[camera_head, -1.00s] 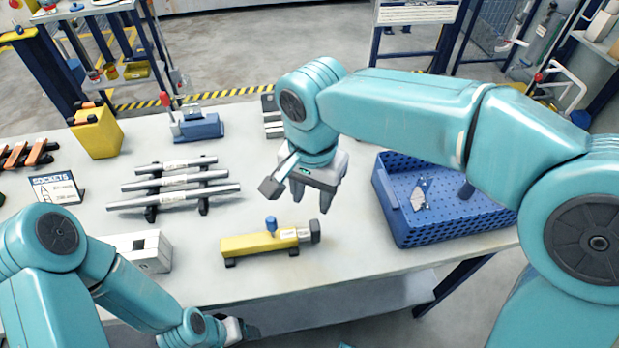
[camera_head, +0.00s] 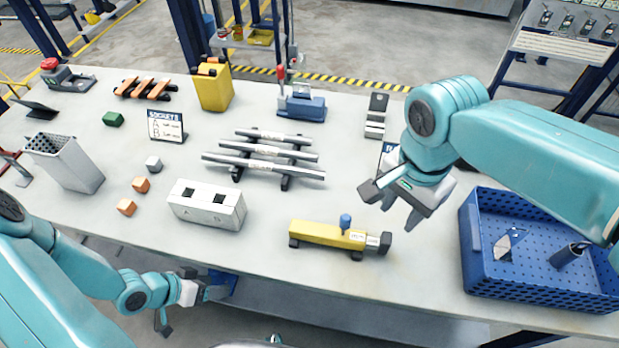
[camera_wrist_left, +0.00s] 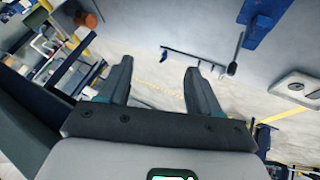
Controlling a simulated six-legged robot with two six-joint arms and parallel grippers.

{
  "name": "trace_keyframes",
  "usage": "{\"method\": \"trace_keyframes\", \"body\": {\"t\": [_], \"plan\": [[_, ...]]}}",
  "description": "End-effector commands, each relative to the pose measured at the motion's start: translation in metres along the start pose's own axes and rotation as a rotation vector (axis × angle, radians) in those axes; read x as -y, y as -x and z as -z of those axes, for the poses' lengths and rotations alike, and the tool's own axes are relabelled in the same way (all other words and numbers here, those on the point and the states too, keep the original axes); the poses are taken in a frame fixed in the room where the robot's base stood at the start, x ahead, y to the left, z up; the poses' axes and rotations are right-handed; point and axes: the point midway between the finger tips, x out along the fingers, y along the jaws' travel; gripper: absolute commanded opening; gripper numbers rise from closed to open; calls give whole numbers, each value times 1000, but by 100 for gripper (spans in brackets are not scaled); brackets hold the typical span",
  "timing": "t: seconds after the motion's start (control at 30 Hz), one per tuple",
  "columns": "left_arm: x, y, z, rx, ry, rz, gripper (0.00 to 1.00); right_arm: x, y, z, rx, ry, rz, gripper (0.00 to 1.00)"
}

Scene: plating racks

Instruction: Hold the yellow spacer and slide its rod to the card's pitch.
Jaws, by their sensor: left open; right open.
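The yellow spacer (camera_head: 316,234) lies on the table near its front edge. It has a blue knob (camera_head: 345,221) on top and a grey metal rod end (camera_head: 373,241) at its right. The SOCKETS card (camera_head: 166,126) stands further back left, its figures too small to read. My right gripper (camera_head: 400,212) is open and empty, above the table behind and right of the rod end, apart from it. My left gripper (camera_head: 197,290) is low, by the table's front edge, left of the spacer. In the left wrist view its fingers (camera_wrist_left: 157,72) are apart with nothing between them.
A grey socket block (camera_head: 208,208) marked A and B sits left of the spacer, with metal bars on a rack (camera_head: 262,156) behind. A blue perforated bin (camera_head: 475,245) is at right. Small cubes and a grey holder (camera_head: 75,170) are at left. Table around the spacer is clear.

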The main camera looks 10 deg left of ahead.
Motion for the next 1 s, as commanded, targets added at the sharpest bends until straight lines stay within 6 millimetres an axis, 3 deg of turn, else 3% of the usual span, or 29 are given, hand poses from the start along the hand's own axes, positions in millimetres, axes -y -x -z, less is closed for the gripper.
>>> {"method": "trace_keyframes", "body": {"t": [0.03,0.2,0.5,0.77,0.87,1.0], "plan": [[14,17,-9,-6,-46,24,64,0,0,0,0,1,0,43],[36,62,-41,21,-213,58,64,1,0,1,0,0,0,43],[50,124,-100,130,-411,92,64,1,0,1,0,0,0,43],[119,169,-50,155,-285,352,64,1,0,1,0,0,0,43],[145,194,-21,131,-217,474,64,1,0,1,0,0,0,43],[177,244,34,42,-101,667,64,1,0,1,0,0,0,43]]}}
